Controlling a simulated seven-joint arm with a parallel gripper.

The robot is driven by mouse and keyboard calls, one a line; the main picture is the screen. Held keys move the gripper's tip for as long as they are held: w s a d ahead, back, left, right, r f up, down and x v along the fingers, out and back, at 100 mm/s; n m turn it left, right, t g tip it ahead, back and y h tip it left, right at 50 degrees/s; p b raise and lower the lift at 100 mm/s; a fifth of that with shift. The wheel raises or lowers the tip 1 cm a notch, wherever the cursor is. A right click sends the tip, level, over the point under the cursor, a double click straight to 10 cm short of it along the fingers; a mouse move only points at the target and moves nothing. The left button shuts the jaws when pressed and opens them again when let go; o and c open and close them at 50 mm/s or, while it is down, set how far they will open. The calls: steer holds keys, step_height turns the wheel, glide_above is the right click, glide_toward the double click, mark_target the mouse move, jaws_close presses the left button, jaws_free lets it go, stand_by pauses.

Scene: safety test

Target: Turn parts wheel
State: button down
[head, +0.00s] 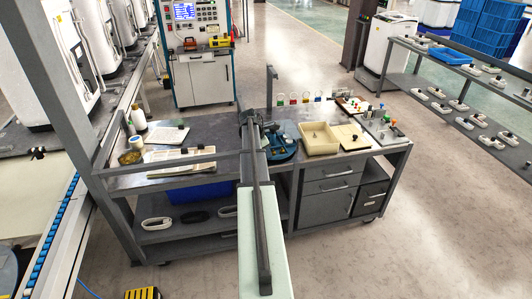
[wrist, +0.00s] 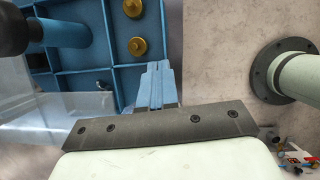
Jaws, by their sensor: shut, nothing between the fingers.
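The blue parts wheel (head: 284,150) sits on the grey workbench, just right of the end of my arm in the head view, which hides part of it. In the wrist view the wheel (wrist: 95,55) fills the upper left, with blue dividers and walled compartments. Two round brass-coloured parts (wrist: 137,47) lie in it. A blue post (wrist: 66,34) with a dark end (wrist: 14,28) reaches in from the left. My gripper (wrist: 158,66) is shut and empty, its light blue fingers at the wheel's right edge. I cannot tell whether they touch it.
On the workbench (head: 220,130), a cream tray (head: 319,138) and a board (head: 350,136) stand right of the wheel. White trays (head: 179,155) and a white bottle (head: 139,119) are at the left. Small coloured items line the back edge. A shelf rack (head: 405,80) stands at the right.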

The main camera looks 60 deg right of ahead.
mark_target(283, 156)
steer(key=shift+s+d+n+t, duration=0.2)
steer(key=shift+s+d+n, duration=0.1)
steer(key=shift+s+n, duration=0.4)
steer(key=shift+s+d+n+t, duration=0.2)
steer(key=shift+s+d+n, duration=0.05)
steer(key=shift+s+n, duration=0.45)
steer(key=shift+s+d+n+t+h, duration=0.4)
steer(key=shift+s+d+n+t, duration=0.3)
steer(key=shift+s+d+n, duration=0.85)
steer(key=shift+s+d, duration=0.25)
steer(key=shift+d, duration=0.2)
steer(key=shift+s+d+n, duration=0.15)
steer(key=shift+s+d, duration=0.2)
steer(key=shift+d, duration=0.25)
steer(key=shift+s+d, duration=0.25)
steer(key=shift+d, duration=0.7)
steer(key=shift+s+d, duration=0.25)
steer(key=shift+d, duration=0.8)
